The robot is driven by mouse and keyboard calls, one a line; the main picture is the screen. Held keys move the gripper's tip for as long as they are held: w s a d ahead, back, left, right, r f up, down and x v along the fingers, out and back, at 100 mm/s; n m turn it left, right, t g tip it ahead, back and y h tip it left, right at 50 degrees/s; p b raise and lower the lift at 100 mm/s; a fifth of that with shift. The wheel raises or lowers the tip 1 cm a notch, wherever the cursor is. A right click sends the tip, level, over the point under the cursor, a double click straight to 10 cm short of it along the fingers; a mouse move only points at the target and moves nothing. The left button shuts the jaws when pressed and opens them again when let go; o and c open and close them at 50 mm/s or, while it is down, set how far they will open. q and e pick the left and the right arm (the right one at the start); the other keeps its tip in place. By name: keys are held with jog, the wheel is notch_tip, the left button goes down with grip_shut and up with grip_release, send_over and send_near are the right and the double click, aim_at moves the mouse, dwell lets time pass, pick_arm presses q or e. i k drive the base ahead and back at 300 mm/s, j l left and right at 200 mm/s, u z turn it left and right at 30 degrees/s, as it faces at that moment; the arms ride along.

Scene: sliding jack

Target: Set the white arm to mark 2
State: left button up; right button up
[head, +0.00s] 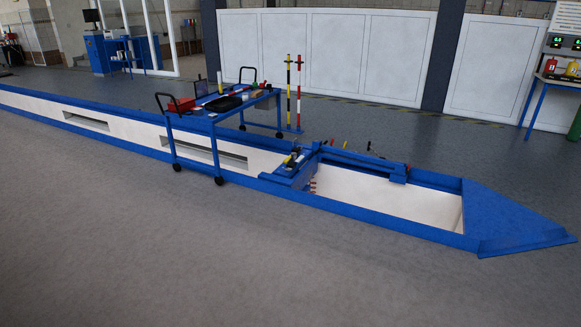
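The blue sliding jack (290,171) lies across the long pit, near the middle of the view. Small parts stand on it, among them a yellow piece (288,160) and dark fittings. A red-and-white striped piece (313,185) shows on the pit side of the jack. I cannot make out a white arm or any numbered mark at this distance. Neither of my grippers is in view.
The blue-rimmed pit (385,219) is open right of the jack and ends in a blue ramp (515,228). A wheeled blue cart (196,124) straddles the pit. Striped poles (298,85) stand behind. The grey floor in front is clear.

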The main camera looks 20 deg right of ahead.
aim_at(290, 165)
jog(key=i+l+z, duration=0.35)
jog(key=i, duration=0.65)
jog(key=i+z, duration=0.35)
jog(key=i, duration=0.65)
jog(key=i+l, duration=0.1)
jog(key=i, duration=2.1)
